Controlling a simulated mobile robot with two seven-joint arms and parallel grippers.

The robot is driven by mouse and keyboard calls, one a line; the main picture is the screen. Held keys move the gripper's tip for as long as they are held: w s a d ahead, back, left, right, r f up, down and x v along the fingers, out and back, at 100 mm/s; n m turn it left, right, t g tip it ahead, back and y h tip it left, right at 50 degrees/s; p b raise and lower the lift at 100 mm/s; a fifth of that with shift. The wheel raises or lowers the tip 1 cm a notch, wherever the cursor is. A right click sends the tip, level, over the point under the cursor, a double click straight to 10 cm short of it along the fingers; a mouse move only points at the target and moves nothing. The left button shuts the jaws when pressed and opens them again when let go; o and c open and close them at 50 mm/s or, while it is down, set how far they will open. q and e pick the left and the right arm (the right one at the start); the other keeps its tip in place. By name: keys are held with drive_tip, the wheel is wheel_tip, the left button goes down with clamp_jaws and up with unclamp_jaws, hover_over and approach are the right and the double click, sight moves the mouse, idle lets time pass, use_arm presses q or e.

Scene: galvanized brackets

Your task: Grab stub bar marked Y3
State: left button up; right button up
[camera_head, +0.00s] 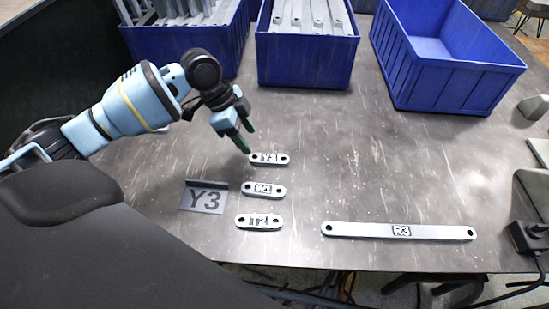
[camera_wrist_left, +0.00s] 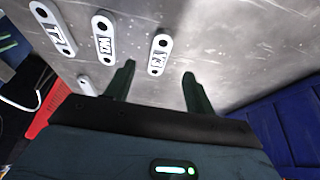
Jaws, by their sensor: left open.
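The stub bar marked Y3 (camera_head: 269,159) is a short pale metal bar with rounded ends and a hole at each end. It lies flat on the table, the farthest of three short bars. My left gripper (camera_head: 249,141) is open and empty, its dark green fingertips just above and beside the left end of this bar. In the left wrist view the Y3 bar (camera_wrist_left: 159,55) shows ahead of the gap between the open fingers (camera_wrist_left: 159,71). I cannot tell the exact height of the fingertips over the table. My right gripper is not in view.
A long bar marked R3 (camera_head: 400,231) lies at right. Blue bins (camera_head: 305,65) line the back. The table's right middle is clear.

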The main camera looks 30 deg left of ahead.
sight(262, 157)
use_arm(q)
drive_tip(key=shift+b+x, duration=0.4)
drive_tip(key=shift+x, duration=3.4)
drive_tip(key=shift+c, duration=0.3)
drive_tip(key=c, duration=1.1)
drive_tip(key=shift+w+r, duration=0.1)
